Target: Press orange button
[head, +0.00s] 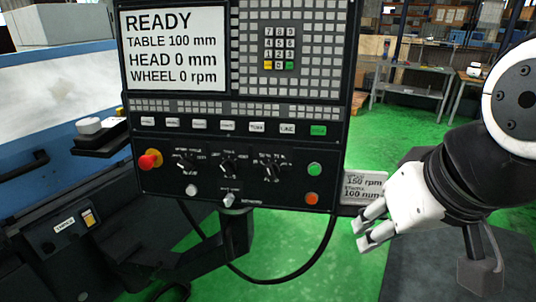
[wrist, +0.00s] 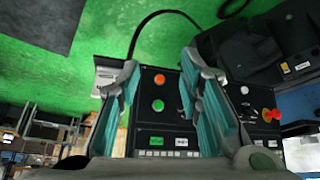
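The orange button (head: 311,198) is a small round button at the lower right of the black control panel (head: 215,192), just below the green button (head: 314,169). In the wrist view the orange button (wrist: 159,79) shows between my two fingers, with the green button (wrist: 158,105) under it. My gripper (head: 366,231) is to the right of the panel and slightly lower than the orange button, apart from it. Its fingers (wrist: 158,85) are spread, with nothing between them.
A red emergency knob (head: 149,160) is at the panel's left, and several selector knobs (head: 228,167) are in the middle. A white card (head: 366,187) is beside the panel's lower right. A black cable (head: 290,275) hangs below.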

